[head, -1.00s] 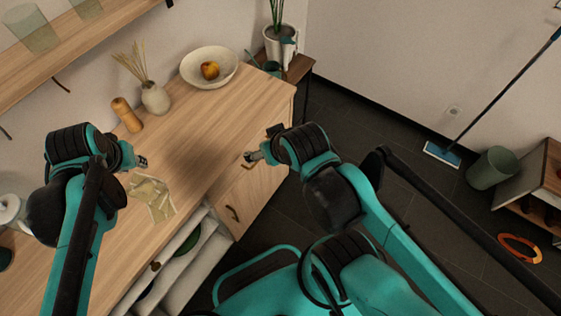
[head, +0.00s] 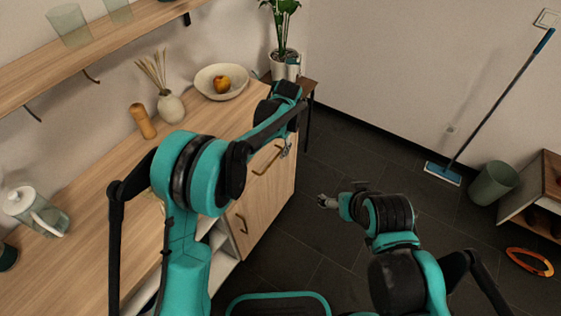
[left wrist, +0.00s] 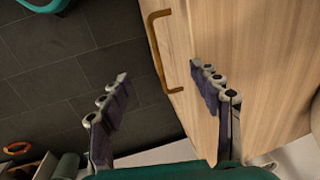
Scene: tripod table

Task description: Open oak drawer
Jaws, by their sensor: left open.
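The oak drawer (head: 271,171) is the upper front of the wooden cabinet and carries a brass bar handle (head: 266,160). It looks closed. My left gripper (head: 287,149) is beside the handle's far end in the head view, its fingers partly hidden by the arm. In the left wrist view the open left gripper (left wrist: 160,88) has its fingers apart and empty, with the brass handle (left wrist: 158,50) between and beyond the fingertips. I cannot tell if they touch it. My right gripper (head: 326,201) hangs over the floor, away from the cabinet; its fingers are too small to judge.
A second handle (head: 241,223) is on the door below. The bowl with fruit (head: 221,82), vase (head: 171,106) and wooden mill (head: 142,121) stand on the counter. A potted plant (head: 284,40) stands behind the corner. The dark floor (head: 335,150) right of the cabinet is clear.

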